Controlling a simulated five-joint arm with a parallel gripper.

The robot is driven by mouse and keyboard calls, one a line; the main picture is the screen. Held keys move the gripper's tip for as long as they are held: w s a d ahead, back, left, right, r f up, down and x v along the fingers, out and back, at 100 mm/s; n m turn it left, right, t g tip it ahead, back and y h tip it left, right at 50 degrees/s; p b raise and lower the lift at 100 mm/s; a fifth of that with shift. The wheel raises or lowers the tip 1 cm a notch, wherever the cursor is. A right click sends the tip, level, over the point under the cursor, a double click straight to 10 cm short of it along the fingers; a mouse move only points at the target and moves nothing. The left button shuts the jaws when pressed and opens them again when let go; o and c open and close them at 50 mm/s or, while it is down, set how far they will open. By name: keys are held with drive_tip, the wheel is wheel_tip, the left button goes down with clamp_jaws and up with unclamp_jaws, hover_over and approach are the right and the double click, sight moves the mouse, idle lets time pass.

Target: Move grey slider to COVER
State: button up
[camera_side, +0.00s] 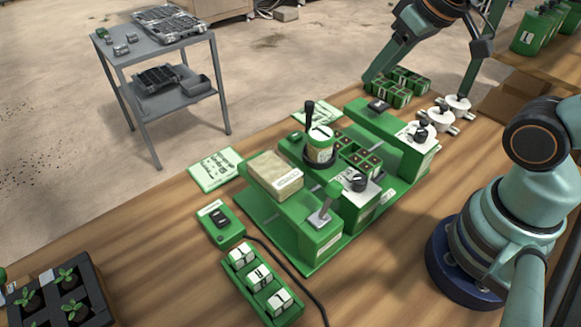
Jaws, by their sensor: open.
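A green seeder machine (290,262) stands on the wooden bench. It carries several controls, and no COVER label is legible, so I cannot tell for sure which is the grey slider. A light grey lever (327,205) stands tilted on the front block. A small dark grey block (378,105) sits on top of the rear green housing. A dark switch (220,218) sits on a separate small green box (235,236) left of the machine.
A green rack (262,290) of white blocks is in front. A seedling tray (96,310) is lower left. A grey cart (165,45) stands behind.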

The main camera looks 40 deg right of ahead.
idle(0.3)
drive_tip(key=shift+o, duration=0.9)
drive_tip(key=m+g, duration=0.6)
drive_tip(key=m, duration=0.3)
hover_over(310, 102)
wheel_tip(310, 102, down, 4)
wheel_tip(310, 102, down, 11)
drive_tip(key=shift+f, duration=0.15)
clamp_jaws()
idle(0.3)
